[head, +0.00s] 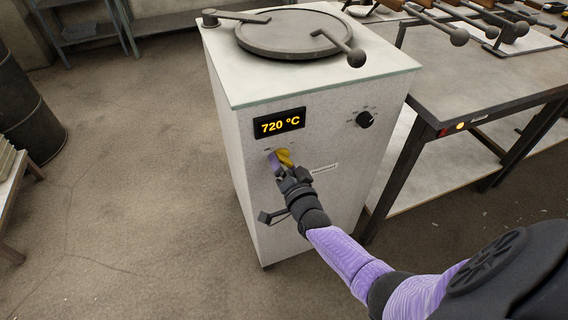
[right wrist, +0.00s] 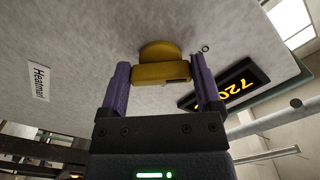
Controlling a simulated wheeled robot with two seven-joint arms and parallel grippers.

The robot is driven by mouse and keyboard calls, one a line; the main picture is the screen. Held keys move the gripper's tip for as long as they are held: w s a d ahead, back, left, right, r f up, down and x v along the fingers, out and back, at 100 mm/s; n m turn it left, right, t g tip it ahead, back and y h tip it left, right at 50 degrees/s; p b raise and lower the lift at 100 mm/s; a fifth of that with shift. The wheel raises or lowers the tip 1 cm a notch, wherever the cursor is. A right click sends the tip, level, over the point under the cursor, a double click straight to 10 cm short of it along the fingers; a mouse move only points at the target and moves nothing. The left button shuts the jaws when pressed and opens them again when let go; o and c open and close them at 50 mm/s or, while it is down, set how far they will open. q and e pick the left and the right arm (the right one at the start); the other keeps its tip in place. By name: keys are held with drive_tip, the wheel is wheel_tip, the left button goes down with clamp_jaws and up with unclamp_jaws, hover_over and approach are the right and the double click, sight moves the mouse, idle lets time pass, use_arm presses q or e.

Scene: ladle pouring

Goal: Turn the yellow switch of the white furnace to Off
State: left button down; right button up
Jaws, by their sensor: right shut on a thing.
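The white furnace (head: 310,200) stands in the middle of the head view, with a round grey lid on top. Its display (head: 279,123) reads 720 °C. The yellow switch (head: 285,157) sits on the front panel below the display. My right gripper (head: 281,163) is at the switch, shut on it. In the right wrist view the yellow switch (right wrist: 161,71) lies between the two purple fingers of the right gripper (right wrist: 160,85), its round base against the panel. The small marks around the switch are too small to read. My left gripper is not in view.
A black knob (head: 365,119) sits right of the display. A handle (head: 265,217) juts out low on the furnace front. A metal table (head: 490,80) with tools stands close on the right. A dark barrel (head: 25,115) stands at far left; floor between is clear.

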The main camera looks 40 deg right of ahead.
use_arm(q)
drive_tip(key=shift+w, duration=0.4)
use_arm(e)
drive_tip(key=shift+f+n, duration=0.1)
drive_tip(key=shift+n, duration=0.2)
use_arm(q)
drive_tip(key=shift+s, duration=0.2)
use_arm(e)
drive_tip(key=o, duration=1)
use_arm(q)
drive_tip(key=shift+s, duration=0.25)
use_arm(e)
drive_tip(key=shift+o, duration=0.2)
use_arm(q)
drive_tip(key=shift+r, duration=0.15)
use_arm(e)
drive_tip(key=shift+s, duration=0.1)
use_arm(q)
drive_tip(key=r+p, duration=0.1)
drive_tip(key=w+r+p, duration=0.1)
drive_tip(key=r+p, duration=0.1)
drive_tip(key=p, duration=0.1)
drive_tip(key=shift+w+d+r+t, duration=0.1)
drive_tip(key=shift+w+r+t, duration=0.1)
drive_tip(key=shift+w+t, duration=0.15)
use_arm(e)
drive_tip(key=v, duration=0.9)
drive_tip(key=shift+s, duration=0.4)
